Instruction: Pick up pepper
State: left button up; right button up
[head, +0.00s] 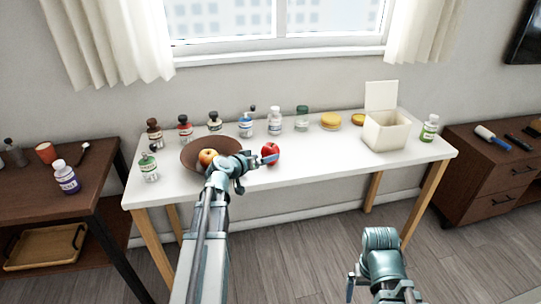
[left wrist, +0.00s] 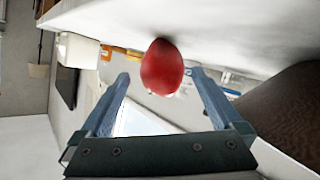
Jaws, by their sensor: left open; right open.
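A red, rounded thing, which I take to be the pepper (head: 270,152), stands on the white table (head: 330,163), right of the brown bowl (head: 190,158). My left gripper (head: 264,159) is open beside it. In the left wrist view the red pepper (left wrist: 162,68) shows between and just beyond the two fingertips. I cannot tell whether a finger touches it. My right gripper (head: 351,287) is low in front of the table, away from the objects; its fingers are mostly hidden and I see nothing held.
The bowl holds a yellow-orange fruit (head: 207,157). Several bottles and jars line the table's back, including a white bottle (head: 275,121). An open cream box (head: 386,133) and a green bottle (head: 429,128) stand at the right. The table's front middle is clear.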

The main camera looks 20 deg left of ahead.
aim_at(266, 155)
pick_arm(q)
jog(key=b+x, duration=0.1)
jog(key=x, duration=0.3)
jog(key=shift+w+a, duration=0.1)
jog(key=shift+a, duration=0.05)
jog(key=shift+c, duration=0.2)
jog(key=c, duration=1.2)
jog(key=shift+r, duration=0.15)
jog(key=shift+c, duration=0.2)
